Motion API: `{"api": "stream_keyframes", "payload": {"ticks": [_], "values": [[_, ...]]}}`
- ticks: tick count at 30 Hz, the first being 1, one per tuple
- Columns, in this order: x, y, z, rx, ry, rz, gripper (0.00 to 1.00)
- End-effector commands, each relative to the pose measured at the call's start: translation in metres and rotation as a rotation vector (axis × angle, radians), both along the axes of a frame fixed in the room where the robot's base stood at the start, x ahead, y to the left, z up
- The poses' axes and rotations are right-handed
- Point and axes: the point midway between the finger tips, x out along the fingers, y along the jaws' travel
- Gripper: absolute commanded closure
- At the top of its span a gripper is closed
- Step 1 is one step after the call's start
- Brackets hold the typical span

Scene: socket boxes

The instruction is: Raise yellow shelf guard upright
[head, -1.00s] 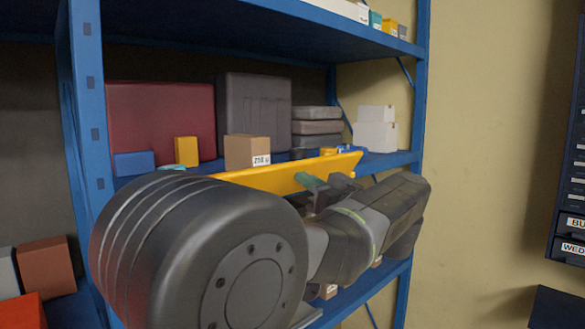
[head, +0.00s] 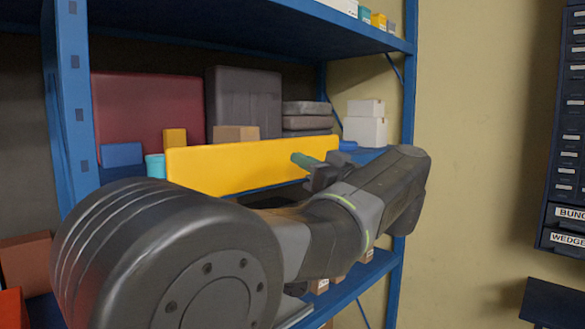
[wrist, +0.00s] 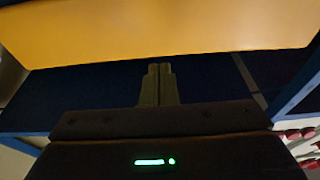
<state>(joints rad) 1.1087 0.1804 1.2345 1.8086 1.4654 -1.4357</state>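The yellow shelf guard (head: 235,167) is a long flat panel along the front of the middle shelf. It stands about upright, its broad face toward me, and hides the lower part of the goods behind it. Its right end is partly hidden by my gripper (head: 303,160). In the wrist view the guard (wrist: 160,30) spans the top of the picture, above my gripper (wrist: 159,68). The two greenish fingers are together with nothing visible between them. The fingertips are close to the guard; I cannot tell whether they touch it.
The upper shelf (head: 250,30) overhangs. A dark drawer cabinet (head: 570,150) hangs at the right.

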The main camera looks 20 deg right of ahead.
Motion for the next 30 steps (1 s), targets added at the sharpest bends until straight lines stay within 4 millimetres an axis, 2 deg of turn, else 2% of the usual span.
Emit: {"api": "stream_keyframes", "payload": {"ticks": [9,15,26,30], "values": [[-0.036,-0.015,-0.002,-0.002,0.000,-0.004,1.00],[-0.051,-0.021,-0.001,-0.001,0.000,0.000,1.00],[-0.051,-0.021,0.000,0.000,0.000,0.001,1.00],[-0.044,-0.018,0.002,0.000,0.000,0.002,1.00]]}}
